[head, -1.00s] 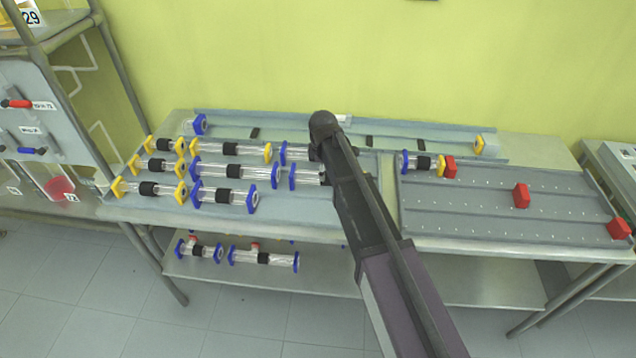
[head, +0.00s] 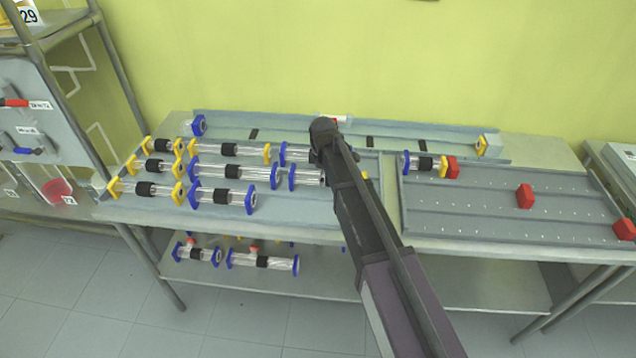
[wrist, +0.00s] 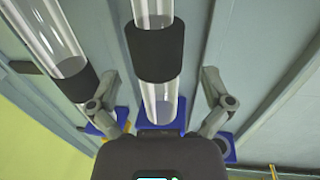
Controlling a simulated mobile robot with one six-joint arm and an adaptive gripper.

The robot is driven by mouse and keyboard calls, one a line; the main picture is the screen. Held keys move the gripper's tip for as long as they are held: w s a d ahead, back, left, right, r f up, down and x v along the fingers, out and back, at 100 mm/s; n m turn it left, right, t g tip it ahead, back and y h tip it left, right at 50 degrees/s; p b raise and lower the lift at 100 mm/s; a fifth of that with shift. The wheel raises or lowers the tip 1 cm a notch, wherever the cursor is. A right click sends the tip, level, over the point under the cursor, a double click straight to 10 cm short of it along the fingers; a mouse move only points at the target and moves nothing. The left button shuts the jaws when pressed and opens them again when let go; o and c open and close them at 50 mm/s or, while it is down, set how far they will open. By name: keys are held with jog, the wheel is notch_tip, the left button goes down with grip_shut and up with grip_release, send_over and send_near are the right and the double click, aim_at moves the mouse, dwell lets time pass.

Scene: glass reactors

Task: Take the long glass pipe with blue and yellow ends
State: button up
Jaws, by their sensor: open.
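In the wrist view, a glass pipe (wrist: 160,105) with a black band (wrist: 155,52) and a blue end lies between the fingers of my gripper (wrist: 160,75). The gripper is open, a finger on each side; the pipe's other end is out of view. In the head view, my arm hides most of the gripper and parts of two blue-ended pipes, one at the back (head: 298,153) and one in front (head: 308,177). A yellow end shows right of the arm.
Several yellow-ended and blue-ended pipes lie in rows on the left tray. The right tray (head: 500,205) holds a short blue-and-yellow pipe (head: 424,163) and red blocks (head: 524,196). A neighbouring pipe (wrist: 70,70) lies close left of my gripper in the wrist view.

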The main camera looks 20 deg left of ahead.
jog(key=shift+w+f+b, duration=0.2)
jog(key=shift+f+b, duration=0.9)
jog(key=shift+f, duration=0.3)
jog(key=shift+r, duration=0.1)
jog(key=c, duration=1.3)
jog(key=shift+r, duration=0.1)
notch_tip(320, 180, up, 2)
jog(key=shift+r+p, duration=0.1)
jog(key=shift+p, duration=1.15)
jog(key=shift+r+p, duration=0.8)
jog(key=shift+p, duration=0.05)
jog(key=s+d, duration=0.2)
jog(key=d, duration=0.2)
jog(key=s+d, duration=0.2)
jog(key=d, duration=0.3)
jog(key=s+d+r+p, duration=0.1)
jog(key=s+d, duration=0.1)
jog(key=d, duration=0.3)
jog(key=shift+s+d, duration=0.2)
jog(key=shift+s, duration=0.2)
